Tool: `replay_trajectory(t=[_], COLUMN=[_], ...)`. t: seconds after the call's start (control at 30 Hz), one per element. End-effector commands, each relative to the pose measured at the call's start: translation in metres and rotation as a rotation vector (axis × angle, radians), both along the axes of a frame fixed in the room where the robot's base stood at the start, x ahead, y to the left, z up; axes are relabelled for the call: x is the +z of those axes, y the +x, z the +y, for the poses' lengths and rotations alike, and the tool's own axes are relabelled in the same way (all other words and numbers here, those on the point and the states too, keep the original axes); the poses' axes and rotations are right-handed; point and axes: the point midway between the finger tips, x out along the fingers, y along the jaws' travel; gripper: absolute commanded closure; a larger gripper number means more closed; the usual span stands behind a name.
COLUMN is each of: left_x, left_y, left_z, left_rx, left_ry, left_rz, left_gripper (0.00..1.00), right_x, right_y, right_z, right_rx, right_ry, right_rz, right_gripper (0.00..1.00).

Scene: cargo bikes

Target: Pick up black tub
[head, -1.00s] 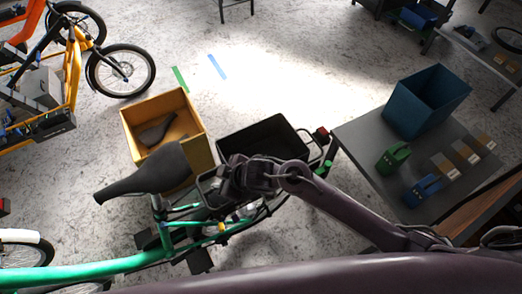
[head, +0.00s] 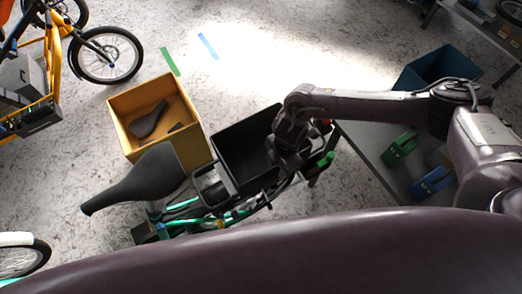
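My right gripper (head: 284,158) points down at the tub's right side, over or beside that rim. The gripper's own wrist and dark colour hide its fingertips, so I cannot tell whether it is open or touches the tub. My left gripper is not in view.
A yellow box (head: 122,108) with a saddle in it stands on the floor left of the tub. Open floor lies beyond.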

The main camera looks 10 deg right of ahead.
Motion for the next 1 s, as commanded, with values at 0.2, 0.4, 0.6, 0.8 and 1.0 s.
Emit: replay_trajectory(t=[0.2, 0.4, 0.6, 0.8, 1.0], left_x=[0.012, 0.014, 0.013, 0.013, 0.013], left_y=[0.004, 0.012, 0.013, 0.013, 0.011], left_z=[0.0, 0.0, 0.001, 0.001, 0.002], left_rx=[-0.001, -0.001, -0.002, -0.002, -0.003], left_ry=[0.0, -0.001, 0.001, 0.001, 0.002], left_rz=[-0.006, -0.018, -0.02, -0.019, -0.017], left_gripper=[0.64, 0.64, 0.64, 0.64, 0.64], right_x=[-0.028, -0.048, -0.05, -0.049, -0.049], right_y=[0.004, 0.003, 0.003, 0.003, 0.003], right_z=[0.001, 0.004, 0.003, 0.004, 0.004], right_rx=[0.001, 0.0, 0.001, 0.0, 0.0], right_ry=[-0.001, 0.001, 0.002, 0.002, 0.002], right_rz=[0.0, -0.001, -0.002, -0.002, -0.002], right_gripper=[0.69, 0.69, 0.69, 0.91, 1.0])
